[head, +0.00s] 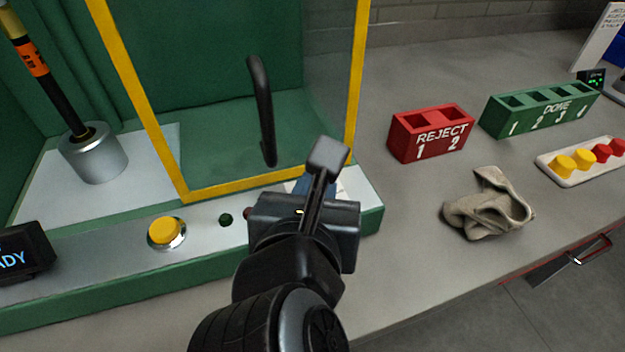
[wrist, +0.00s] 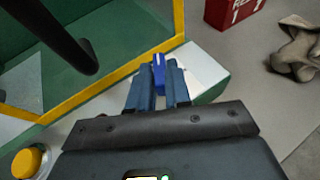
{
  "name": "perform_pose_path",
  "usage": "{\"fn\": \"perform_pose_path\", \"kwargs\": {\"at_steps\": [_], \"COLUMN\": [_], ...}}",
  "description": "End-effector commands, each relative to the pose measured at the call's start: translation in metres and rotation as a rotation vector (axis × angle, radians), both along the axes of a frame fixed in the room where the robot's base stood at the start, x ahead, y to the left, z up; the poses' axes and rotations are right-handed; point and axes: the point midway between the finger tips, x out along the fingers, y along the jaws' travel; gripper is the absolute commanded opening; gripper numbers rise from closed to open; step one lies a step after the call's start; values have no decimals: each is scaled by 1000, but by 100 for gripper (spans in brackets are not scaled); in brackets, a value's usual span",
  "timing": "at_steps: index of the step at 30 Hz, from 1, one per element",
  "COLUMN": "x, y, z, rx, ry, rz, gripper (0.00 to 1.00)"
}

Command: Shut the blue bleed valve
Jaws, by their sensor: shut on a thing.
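The blue bleed valve's handle (wrist: 158,74) shows in the wrist view as a small bright blue piece between my fingertips. It is at the right end of the pale panel along the green machine's front. My gripper (wrist: 159,82) is shut on it, with one blue-grey finger on each side. In the head view my gripper (head: 318,190) is at the panel's right end, where my own wrist hides the valve and most of the fingers. The valve's base and exact angle cannot be made out.
A yellow-framed clear guard with a black handle (head: 263,110) stands just behind my gripper. A yellow button (head: 166,232) is on the panel to the left. A red REJECT box (head: 430,133), a green DONE rack (head: 540,108) and a crumpled cloth (head: 489,205) lie to the right.

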Motion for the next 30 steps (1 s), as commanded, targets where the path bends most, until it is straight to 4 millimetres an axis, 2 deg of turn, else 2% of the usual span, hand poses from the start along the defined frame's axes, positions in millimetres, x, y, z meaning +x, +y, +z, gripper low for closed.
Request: {"fn": "perform_pose_path", "kwargs": {"at_steps": [15,30], "x": [-1,0], "y": [-9,-10], "z": [4,-2], "rx": [-3,-3], "ry": [12,10], "rz": [337,478], "gripper": [0,0]}}
